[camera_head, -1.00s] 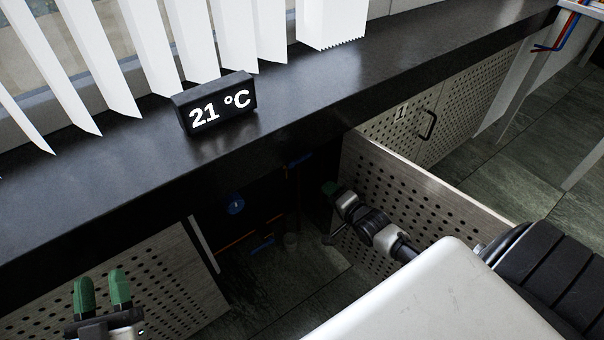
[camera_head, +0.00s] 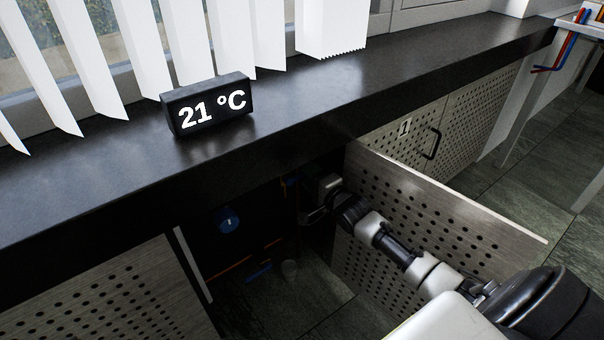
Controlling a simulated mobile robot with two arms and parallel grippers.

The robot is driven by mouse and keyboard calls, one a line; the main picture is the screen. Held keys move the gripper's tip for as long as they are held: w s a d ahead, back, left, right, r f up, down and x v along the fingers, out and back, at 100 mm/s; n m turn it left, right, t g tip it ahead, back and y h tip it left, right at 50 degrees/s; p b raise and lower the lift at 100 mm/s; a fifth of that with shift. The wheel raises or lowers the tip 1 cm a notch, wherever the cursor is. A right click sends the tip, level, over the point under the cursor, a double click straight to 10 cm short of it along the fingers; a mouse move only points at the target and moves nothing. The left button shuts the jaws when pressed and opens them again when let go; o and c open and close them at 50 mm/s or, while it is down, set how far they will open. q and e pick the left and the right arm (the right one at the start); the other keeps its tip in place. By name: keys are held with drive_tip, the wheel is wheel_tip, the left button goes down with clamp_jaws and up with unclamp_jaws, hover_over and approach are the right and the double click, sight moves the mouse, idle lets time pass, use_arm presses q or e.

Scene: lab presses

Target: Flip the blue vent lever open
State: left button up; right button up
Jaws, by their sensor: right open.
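Inside the dark open cabinet under the counter, a small blue bar (camera_head: 291,182) shows near the upper right of the opening, close to my right gripper. It may be the vent lever, but shadow hides its shape and position. A round blue part (camera_head: 228,220) sits further left on the dark back, and a thin blue strip (camera_head: 259,272) lies lower. My right gripper (camera_head: 306,207) is open and reaches into the right side of the cabinet. Its fingers are dark and hard to make out, and I cannot tell whether they touch anything. My left gripper is out of view.
The perforated right door (camera_head: 440,215) stands open beside my right arm. Another perforated panel (camera_head: 100,295) is at the lower left. The black counter (camera_head: 300,110) overhangs the opening and carries a temperature display (camera_head: 208,104). Grey tiled floor (camera_head: 500,188) is clear at the right.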

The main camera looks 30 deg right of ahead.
drive_tip(key=shift+w+a+b, duration=0.15)
drive_tip(key=shift+w+b, duration=0.35)
drive_tip(key=shift+w, duration=1.4)
drive_tip(key=shift+c, duration=0.4)
clamp_jaws()
